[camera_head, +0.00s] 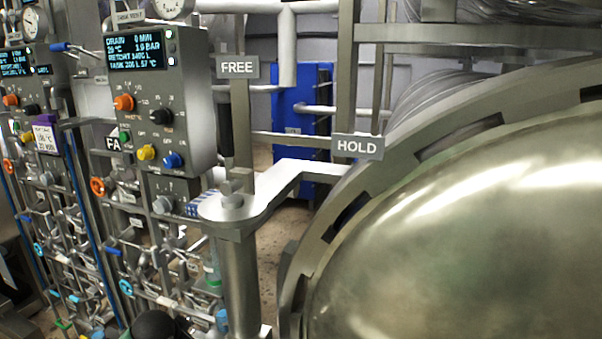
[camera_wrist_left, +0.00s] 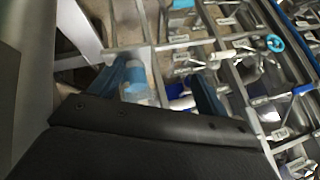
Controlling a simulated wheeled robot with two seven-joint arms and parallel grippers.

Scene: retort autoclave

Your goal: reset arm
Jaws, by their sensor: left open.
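My left gripper (camera_wrist_left: 165,82) shows in the left wrist view with its two blue fingers spread apart. Pipes and valve fittings of the panel lie beyond the fingers. A light blue and white piece (camera_wrist_left: 137,88) shows close to the left finger; I cannot tell whether it touches. In the head view a dark rounded shape at the bottom edge may be part of my left arm. My right gripper is in neither view.
The large metal retort door (camera_head: 450,215) fills the right side. A steel post with a bracket arm (camera_head: 240,205) stands left of it, near the HOLD sign (camera_head: 357,146) and FREE sign (camera_head: 238,68). A control box (camera_head: 160,95) and valve piping (camera_head: 150,255) crowd the left.

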